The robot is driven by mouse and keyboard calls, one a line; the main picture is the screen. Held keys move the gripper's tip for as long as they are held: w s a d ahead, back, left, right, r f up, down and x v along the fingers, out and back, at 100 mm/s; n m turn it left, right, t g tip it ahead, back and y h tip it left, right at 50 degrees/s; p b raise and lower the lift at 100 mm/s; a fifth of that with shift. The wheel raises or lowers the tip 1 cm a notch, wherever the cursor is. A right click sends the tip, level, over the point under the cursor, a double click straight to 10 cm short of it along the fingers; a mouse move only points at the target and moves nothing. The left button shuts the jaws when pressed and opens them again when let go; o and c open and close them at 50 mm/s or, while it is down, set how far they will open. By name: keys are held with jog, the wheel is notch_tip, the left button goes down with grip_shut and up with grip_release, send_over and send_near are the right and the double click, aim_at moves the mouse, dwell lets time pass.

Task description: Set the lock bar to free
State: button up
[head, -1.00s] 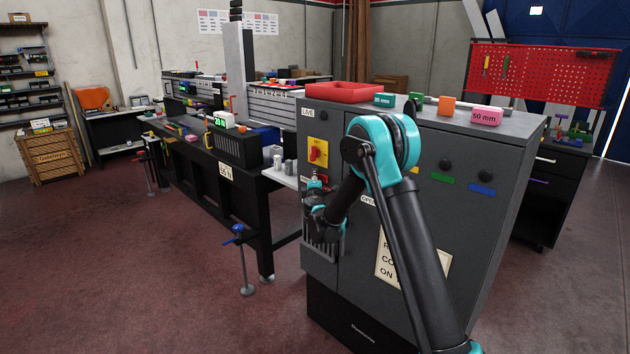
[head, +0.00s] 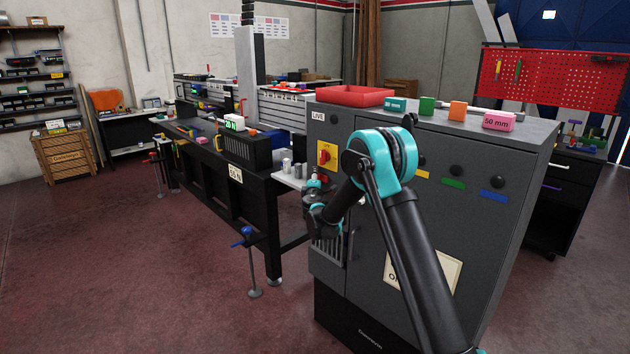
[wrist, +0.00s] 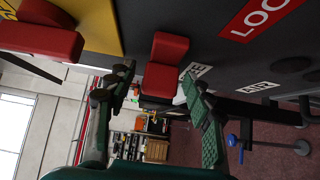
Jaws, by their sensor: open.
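A red bar (wrist: 165,65), which looks like the lock bar, stands out from the dark cabinet face in the wrist view. It is between a red LOCK label (wrist: 262,14) and a partly hidden white label (wrist: 196,72) whose visible letters end in "E". My gripper (wrist: 160,78) is open, with its two green-padded fingers on either side of the bar's near end. I cannot tell whether either finger touches it. In the head view my gripper (head: 315,196) is at the cabinet's left face, and my arm and wrist hide much of that area.
A red rotary handle (wrist: 50,40) on a yellow plate is close beside the bar; the plate also shows in the head view (head: 326,154). The grey cabinet (head: 440,150) carries a red tray (head: 355,96) and coloured blocks. A long black bench (head: 215,165) stands left.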

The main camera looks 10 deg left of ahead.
jog(key=shift+s, duration=0.1)
jog(key=s+d, duration=0.1)
jog(key=s, duration=1)
jog(key=shift+s+d, duration=0.25)
jog(key=shift+s, duration=0.1)
